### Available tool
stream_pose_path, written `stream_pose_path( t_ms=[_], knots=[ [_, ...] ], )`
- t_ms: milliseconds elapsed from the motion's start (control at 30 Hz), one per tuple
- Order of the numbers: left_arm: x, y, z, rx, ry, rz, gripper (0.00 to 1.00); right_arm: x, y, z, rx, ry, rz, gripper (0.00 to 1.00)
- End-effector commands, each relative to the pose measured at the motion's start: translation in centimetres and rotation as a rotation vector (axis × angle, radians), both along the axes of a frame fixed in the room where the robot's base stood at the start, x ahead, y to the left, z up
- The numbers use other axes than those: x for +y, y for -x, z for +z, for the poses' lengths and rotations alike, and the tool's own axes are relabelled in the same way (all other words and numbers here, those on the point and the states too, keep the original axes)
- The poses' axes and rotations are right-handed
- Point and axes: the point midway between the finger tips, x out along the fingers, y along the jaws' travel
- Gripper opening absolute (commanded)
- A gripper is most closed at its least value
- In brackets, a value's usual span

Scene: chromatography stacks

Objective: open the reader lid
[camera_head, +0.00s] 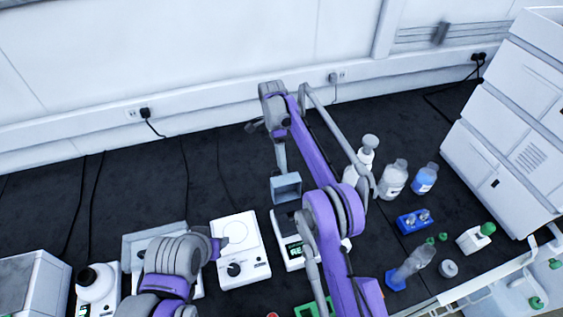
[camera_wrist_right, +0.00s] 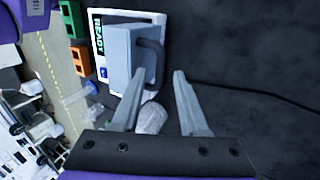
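The reader (camera_head: 291,252) stands on the dark bench under my right arm, with a lit green display; its READY text shows in the right wrist view (camera_wrist_right: 97,38). Its grey lid (camera_wrist_right: 118,58) has a dark loop handle (camera_wrist_right: 153,62). A blue-grey box-like part, seemingly the lid (camera_head: 286,188), rises behind the display in the head view; I cannot tell its exact angle. My right gripper (camera_wrist_right: 159,73) is open, its fingers apart near the handle; contact is unclear.
A white device with a knob (camera_head: 240,250) stands left of the reader. Bottles (camera_head: 393,180), a blue rack (camera_head: 413,221) and a tilted clear tube (camera_head: 414,262) stand to the right. White stacked units (camera_head: 510,130) are at far right. Bench behind the reader is mostly clear.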

Motion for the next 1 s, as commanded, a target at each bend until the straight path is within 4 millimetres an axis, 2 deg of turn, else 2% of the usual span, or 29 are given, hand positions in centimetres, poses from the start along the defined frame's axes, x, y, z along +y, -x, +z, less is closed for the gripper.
stream_pose_path(
  t_ms=[167,267,367,500,600,1000],
  knots=[
    [0.0,0.0,0.0,0.000,0.000,0.000,0.50,0.1,0.0,0.1,0.001,0.000,0.001,0.43],
    [0.0,-0.1,0.1,-0.002,0.000,0.000,0.50,0.1,0.0,0.9,0.000,0.000,0.001,0.43],
    [0.0,-0.3,0.4,-0.006,0.000,0.000,0.50,0.0,0.0,2.5,-0.001,-0.001,0.001,0.43],
    [0.0,-0.8,1.1,-0.015,0.000,0.000,0.50,0.0,-0.1,5.8,-0.002,-0.001,0.000,0.43],
    [0.0,-0.7,1.0,-0.013,0.000,0.000,0.50,0.0,0.0,7.6,0.000,0.000,0.000,0.43],
    [0.0,-0.6,0.9,-0.012,0.000,0.000,0.50,0.0,0.1,9.9,0.001,0.000,0.000,0.43]
  ],
)
